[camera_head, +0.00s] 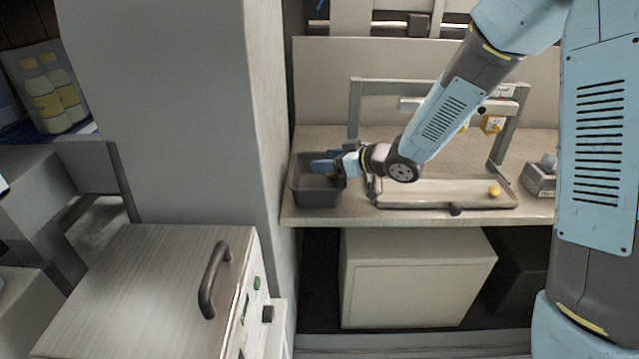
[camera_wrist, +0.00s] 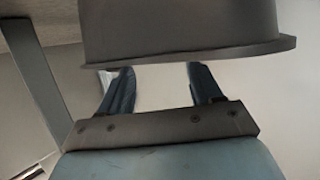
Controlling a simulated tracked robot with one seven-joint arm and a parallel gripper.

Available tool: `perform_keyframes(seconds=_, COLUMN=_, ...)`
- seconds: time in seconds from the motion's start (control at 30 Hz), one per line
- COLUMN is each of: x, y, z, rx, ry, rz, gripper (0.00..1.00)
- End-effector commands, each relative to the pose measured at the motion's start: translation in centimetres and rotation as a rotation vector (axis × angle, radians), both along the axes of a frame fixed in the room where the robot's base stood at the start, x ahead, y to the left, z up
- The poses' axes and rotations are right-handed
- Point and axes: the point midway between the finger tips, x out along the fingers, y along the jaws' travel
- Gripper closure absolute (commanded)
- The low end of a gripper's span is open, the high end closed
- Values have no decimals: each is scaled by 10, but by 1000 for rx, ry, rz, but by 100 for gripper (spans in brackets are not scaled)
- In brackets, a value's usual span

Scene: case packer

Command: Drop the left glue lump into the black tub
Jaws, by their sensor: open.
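The black tub (camera_head: 318,198) stands at the left end of the bench. My gripper (camera_head: 324,165) reaches in from the right, its blue fingers level above the tub's opening. In the wrist view the tub (camera_wrist: 190,28) appears upside down, and my gripper (camera_wrist: 162,80) shows two spread fingers with nothing between them. A small yellowish patch (camera_head: 331,177) shows just under the fingers at the tub; I cannot tell whether it is a glue lump. A yellow glue lump (camera_head: 494,190) lies at the right end of the long shallow tray (camera_head: 440,201). The tub's floor is mostly hidden.
A grey metal frame (camera_head: 355,105) stands over the tray, with yellow-marked parts (camera_head: 491,124) hanging from it. A small grey box (camera_head: 541,178) is at the right. A pale wall column (camera_head: 262,110) rises close left of the tub.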

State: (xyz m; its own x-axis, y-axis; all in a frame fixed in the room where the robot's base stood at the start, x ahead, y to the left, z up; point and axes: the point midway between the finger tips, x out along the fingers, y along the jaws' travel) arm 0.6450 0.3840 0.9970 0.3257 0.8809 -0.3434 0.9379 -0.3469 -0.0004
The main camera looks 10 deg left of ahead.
Motion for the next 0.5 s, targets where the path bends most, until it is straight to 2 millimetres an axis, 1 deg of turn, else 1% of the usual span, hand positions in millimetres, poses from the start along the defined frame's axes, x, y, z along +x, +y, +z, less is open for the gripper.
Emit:
perform_keyframes(seconds=0.17, x=-2, y=-9, z=4, rx=1, ry=-1, rz=-2, gripper=36)
perform_keyframes(seconds=0.27, x=-7, y=-22, z=9, rx=1, ry=0, rz=-3, gripper=36)
perform_keyframes(seconds=0.5, x=-22, y=-64, z=25, rx=0, ry=-3, rz=-3, gripper=36)
